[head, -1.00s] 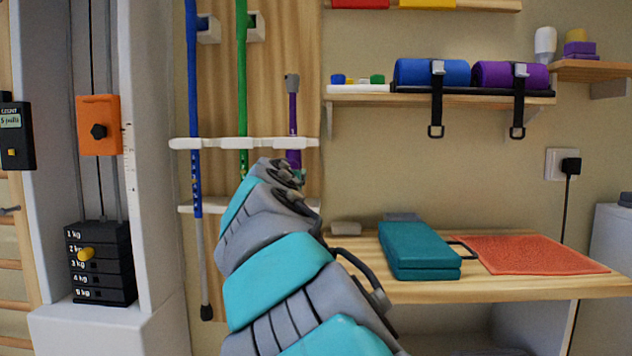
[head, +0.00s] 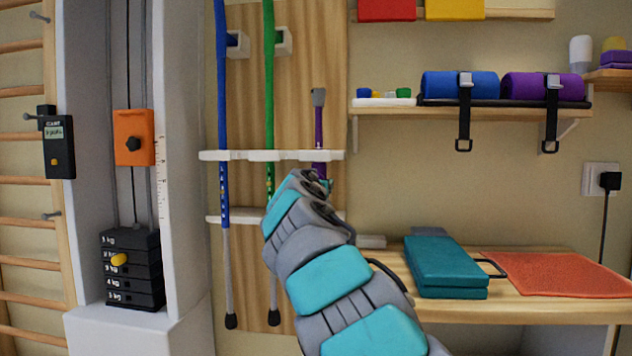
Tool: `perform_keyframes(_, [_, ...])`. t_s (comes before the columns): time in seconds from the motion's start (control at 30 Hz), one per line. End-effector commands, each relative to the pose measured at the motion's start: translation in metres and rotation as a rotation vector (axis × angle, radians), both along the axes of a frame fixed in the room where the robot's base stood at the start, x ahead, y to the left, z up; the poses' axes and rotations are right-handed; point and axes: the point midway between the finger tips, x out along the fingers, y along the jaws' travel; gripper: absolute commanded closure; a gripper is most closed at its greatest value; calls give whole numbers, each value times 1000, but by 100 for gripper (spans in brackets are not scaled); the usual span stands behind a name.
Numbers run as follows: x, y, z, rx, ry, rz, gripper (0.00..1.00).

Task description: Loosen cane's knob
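A blue cane (head: 222,110), a green cane (head: 269,90) and a shorter purple cane (head: 319,125) with a grey top stand upright in a white rack on a wooden wall panel. The blue and green canes run out of the top of the view. My arm reaches up from the bottom, and my gripper (head: 312,181) is at the rack, in front of the lower part of the purple cane. The arm hides parts of the green and purple canes. No knob shows clearly. The gripper's fingers are too small and overlapped to tell whether they are open or touching a cane.
The rack's white upper bar (head: 240,155) and lower bar (head: 232,218) stand out from the panel. A weight machine (head: 185,240) is on the left. On the right, a wooden table (head: 520,308) bears a teal folded pad (head: 445,265) and an orange mat (head: 560,272).

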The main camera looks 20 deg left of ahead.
Motion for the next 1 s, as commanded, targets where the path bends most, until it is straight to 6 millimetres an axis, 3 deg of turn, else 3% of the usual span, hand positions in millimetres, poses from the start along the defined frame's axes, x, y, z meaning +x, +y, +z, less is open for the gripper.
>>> perform_keyframes(0.5, [8, 1, 0, 0, 1, -2, 27])
perform_keyframes(1.0, [8, 1, 0, 0, 1, -2, 84])
